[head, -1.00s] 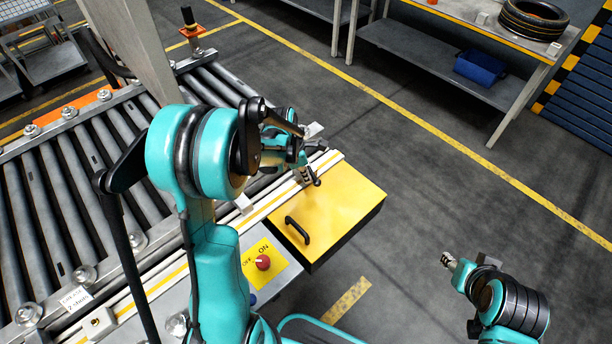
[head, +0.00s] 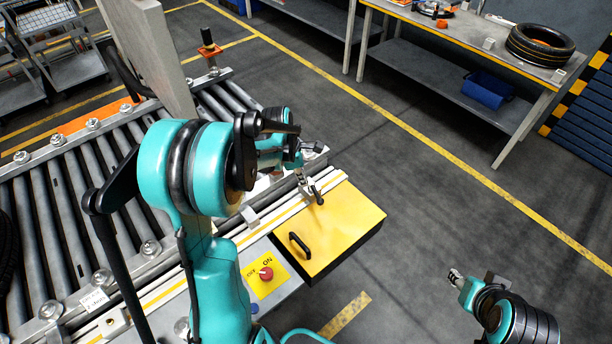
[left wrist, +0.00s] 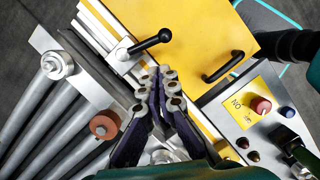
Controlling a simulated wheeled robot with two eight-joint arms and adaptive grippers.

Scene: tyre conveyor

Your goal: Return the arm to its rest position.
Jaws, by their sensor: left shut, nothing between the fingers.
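My left arm comes in at the lower left of the head view, bent over the edge of the roller conveyor (head: 70,215). My left gripper (head: 314,149) is partly hidden behind its own arm, past the black clamp lever (head: 316,195). In the left wrist view the left gripper's fingers (left wrist: 160,72) are together and empty, above the conveyor's side rail and beside the lever (left wrist: 150,42). My right gripper (head: 455,277) is at the lower right of the head view, over open floor; its fingers are too small to read.
A yellow box lid with a black handle (head: 299,244) adjoins the rail. A red knob (head: 266,273) sits on the control panel. An upright grey plate (head: 160,60) stands on the conveyor. A tyre (head: 540,45) lies on the back-right workbench (head: 470,45). The floor between is clear.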

